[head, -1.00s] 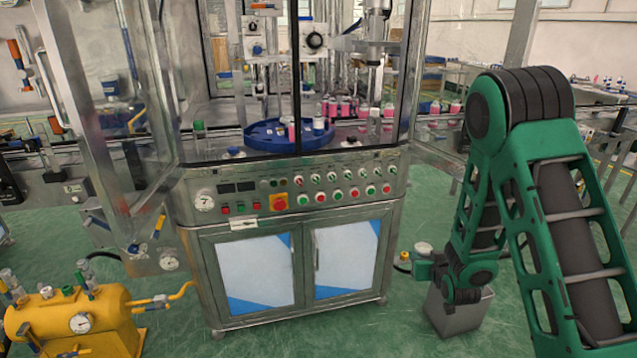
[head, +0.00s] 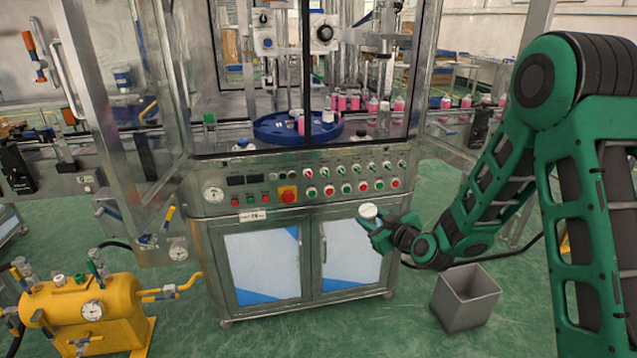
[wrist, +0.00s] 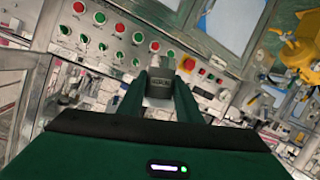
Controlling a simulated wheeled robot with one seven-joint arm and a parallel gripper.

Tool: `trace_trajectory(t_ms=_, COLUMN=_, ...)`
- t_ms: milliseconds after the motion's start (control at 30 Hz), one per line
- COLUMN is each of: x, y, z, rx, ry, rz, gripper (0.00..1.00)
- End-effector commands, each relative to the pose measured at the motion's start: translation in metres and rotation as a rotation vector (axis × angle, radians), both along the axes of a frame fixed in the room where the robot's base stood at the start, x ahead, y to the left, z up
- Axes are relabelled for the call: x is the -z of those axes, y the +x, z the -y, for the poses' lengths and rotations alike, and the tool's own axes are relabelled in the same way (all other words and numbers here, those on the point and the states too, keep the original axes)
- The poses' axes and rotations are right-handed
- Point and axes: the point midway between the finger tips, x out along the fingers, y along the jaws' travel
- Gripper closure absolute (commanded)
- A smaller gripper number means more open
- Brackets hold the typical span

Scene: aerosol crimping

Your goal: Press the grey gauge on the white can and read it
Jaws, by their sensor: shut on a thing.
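My gripper (head: 375,222) is shut on the grey gauge, in front of the machine's right cabinet door. The gauge's round white dial (head: 367,211) faces up in the head view, too small to read. In the wrist view the grey body of the gauge (wrist: 160,66) stands between the two fingertips (wrist: 160,88), and its dial does not show. A small white can (head: 328,117) appears to stand on the blue turntable (head: 270,138) behind the machine's glass. The gauge is well apart from it.
The steel machine's control panel (head: 325,182) has several buttons and switches. Its left glass door (head: 120,100) stands open. A grey bin (head: 466,298) is on the floor below my arm. A yellow tank (head: 85,312) stands at lower left.

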Motion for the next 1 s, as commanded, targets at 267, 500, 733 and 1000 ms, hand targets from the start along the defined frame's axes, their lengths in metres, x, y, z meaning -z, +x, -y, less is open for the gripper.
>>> trace_trajectory(t_ms=267, x=-0.094, y=-0.025, z=-0.096, rx=-0.320, ry=-0.062, rz=0.170, gripper=0.99)
trace_trajectory(t_ms=500, x=-0.139, y=-0.048, z=-0.136, rx=-0.464, ry=-0.075, rz=0.247, gripper=0.99)
trace_trajectory(t_ms=733, x=-0.147, y=-0.053, z=-0.143, rx=-0.490, ry=-0.077, rz=0.261, gripper=0.99)
trace_trajectory(t_ms=1000, x=-0.146, y=-0.053, z=-0.143, rx=-0.488, ry=-0.076, rz=0.260, gripper=0.99)
